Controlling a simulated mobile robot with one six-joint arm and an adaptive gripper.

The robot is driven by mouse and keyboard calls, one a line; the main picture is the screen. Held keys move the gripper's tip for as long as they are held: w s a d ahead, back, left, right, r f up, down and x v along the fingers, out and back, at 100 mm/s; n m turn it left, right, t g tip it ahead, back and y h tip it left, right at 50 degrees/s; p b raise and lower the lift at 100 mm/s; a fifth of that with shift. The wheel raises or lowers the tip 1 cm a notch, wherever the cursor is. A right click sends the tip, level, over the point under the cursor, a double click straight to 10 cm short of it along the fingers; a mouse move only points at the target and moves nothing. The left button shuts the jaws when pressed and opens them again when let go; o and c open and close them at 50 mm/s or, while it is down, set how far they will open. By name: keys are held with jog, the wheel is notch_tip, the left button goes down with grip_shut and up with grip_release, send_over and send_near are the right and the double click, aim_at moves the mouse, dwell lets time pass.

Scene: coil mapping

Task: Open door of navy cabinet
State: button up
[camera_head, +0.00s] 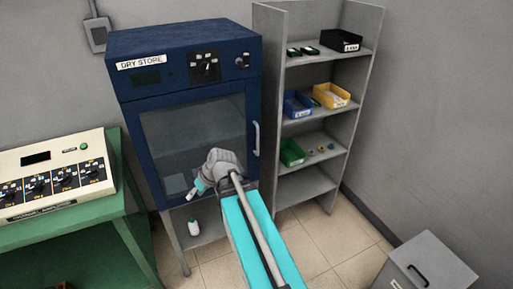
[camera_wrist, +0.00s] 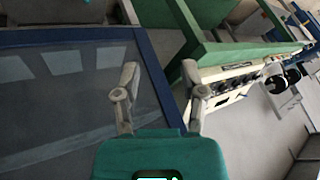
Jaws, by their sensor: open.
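The navy cabinet (camera_head: 180,42) stands against the wall, with a "DRY STORE" label and dials on its top panel. Its glass door (camera_head: 185,125) looks shut. A pale upright handle (camera_head: 256,139) is on the door's right side. My gripper (camera_head: 194,190) is in front of the lower part of the door, left of the handle and apart from it. In the wrist view my gripper (camera_wrist: 159,68) is open and empty, with the door's navy frame (camera_wrist: 155,75) seen between its fingers and glass to the left. The handle does not show there.
A green bench (camera_head: 75,230) with a cream dial box (camera_head: 50,172) stands left of the cabinet. A grey shelf (camera_head: 307,192) with several bins is close on the right. A grey box (camera_head: 425,262) is at the lower right. Tiled floor (camera_head: 335,240) is free between.

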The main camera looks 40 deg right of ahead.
jog(key=s+d+m+t+h+b, duration=0.1)
jog(key=d+t+h+b, duration=0.2)
jog(key=d, duration=1.4)
jog(key=s+d+m+t+h+b, duration=0.1)
jog(key=s+d+t+h+b, duration=0.1)
jog(key=d+t+b, duration=0.8)
jog(key=d+b, duration=0.1)
jog(key=d, duration=0.7)
jog(key=shift+s+r+h, duration=0.15)
jog(key=shift+r+h, duration=0.15)
jog(key=shift+h, duration=0.1)
send_over(258, 154)
jog(key=shift+w+d, duration=0.2)
jog(key=shift+w, duration=0.15)
grip_shut()
